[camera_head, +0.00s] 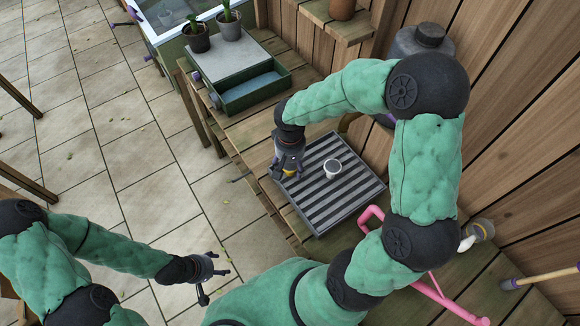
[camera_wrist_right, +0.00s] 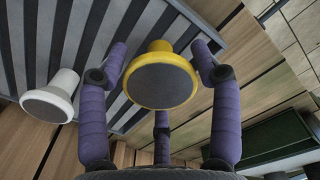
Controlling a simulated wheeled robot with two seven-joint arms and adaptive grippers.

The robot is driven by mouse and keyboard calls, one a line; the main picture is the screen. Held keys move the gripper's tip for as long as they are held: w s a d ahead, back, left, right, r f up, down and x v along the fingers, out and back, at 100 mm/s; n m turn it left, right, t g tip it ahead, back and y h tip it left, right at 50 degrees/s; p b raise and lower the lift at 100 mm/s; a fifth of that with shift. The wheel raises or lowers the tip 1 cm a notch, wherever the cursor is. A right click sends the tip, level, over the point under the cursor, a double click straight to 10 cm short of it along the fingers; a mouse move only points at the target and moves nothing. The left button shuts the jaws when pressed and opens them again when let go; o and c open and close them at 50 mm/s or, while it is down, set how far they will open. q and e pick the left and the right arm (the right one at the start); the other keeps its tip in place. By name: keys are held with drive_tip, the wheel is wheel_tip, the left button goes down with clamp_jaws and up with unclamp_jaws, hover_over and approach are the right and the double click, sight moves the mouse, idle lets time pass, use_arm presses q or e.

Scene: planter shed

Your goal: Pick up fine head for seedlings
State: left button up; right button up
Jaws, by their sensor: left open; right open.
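A yellow spray head (camera_wrist_right: 160,80) with a round dark face sits between the spread purple fingers of my right gripper (camera_wrist_right: 160,85); I cannot tell whether they touch it. In the head view a little of the yellow head (camera_head: 289,173) shows beneath my right gripper (camera_head: 285,168), which is open at the left edge of the striped tray (camera_head: 318,205). Which head is the fine one I cannot tell. My left gripper (camera_head: 215,283) is open and empty over the paving.
A green box with an open drawer (camera_head: 255,88) stands on the bench beyond the tray. A pink watering can part (camera_head: 372,217) and a grey-yellow item (camera_head: 480,231) lie to the right. A wooden wall (camera_head: 510,130) closes the right side. The paving (camera_head: 150,170) is mostly clear.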

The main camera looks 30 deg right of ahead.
drive_tip(key=shift+f, duration=0.9)
drive_tip(key=c, duration=0.9)
drive_tip(key=shift+o, duration=0.2)
drive_tip(key=shift+r, duration=0.1)
